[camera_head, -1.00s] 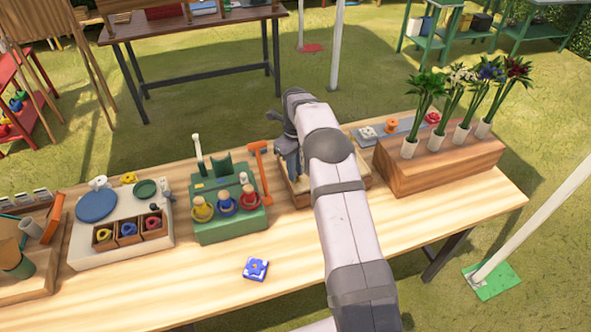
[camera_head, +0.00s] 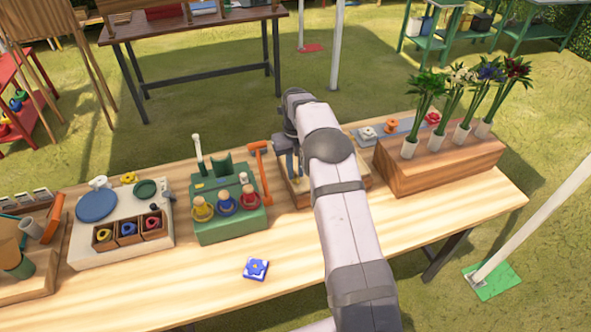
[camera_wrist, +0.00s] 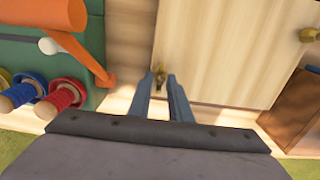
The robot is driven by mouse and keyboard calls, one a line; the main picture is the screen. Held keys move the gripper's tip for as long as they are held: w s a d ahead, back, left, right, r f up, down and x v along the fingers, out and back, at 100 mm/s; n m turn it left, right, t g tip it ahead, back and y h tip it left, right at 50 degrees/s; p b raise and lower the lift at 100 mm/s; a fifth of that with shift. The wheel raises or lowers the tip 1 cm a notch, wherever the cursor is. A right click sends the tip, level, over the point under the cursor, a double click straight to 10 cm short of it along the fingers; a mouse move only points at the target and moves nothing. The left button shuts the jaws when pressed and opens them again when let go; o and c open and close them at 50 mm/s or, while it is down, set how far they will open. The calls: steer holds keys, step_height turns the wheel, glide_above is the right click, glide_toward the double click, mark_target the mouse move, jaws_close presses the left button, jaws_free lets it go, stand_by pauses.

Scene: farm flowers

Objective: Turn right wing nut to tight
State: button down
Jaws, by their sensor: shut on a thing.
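A pale wooden press board (camera_wrist: 225,50) lies under my gripper and fills the middle of the wrist view. A small brass wing nut (camera_wrist: 159,73) stands near its left edge, between the tips of my gripper (camera_wrist: 158,82), whose two blue fingers are shut on it. A second brass wing nut (camera_wrist: 309,34) shows at the right edge of the wrist view, apart from my gripper. In the head view my gripper (camera_head: 292,165) points down over the left part of the wooden press (camera_head: 300,200); my arm hides much of the press, and the wing nuts cannot be made out there.
Left of the press stands a green stand (camera_head: 230,232) with spools and an orange hammer-shaped piece (camera_head: 264,175). A wooden block with flower vases (camera_head: 440,170) stands to the right. A blue patterned tile (camera_head: 256,269) lies in front. The table front is mostly clear.

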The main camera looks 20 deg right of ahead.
mark_target(295, 175)
steer(key=shift+w+r, duration=0.3)
steer(key=shift+r, duration=0.1)
steer(key=c, duration=1.9)
jaws_free()
steer(key=shift+o, duration=1.4)
steer(key=shift+s, duration=0.25)
steer(key=shift+f, duration=0.1)
step_height(295, 175, up, 7)
steer(key=b, duration=0.2)
steer(key=shift+r, duration=0.2)
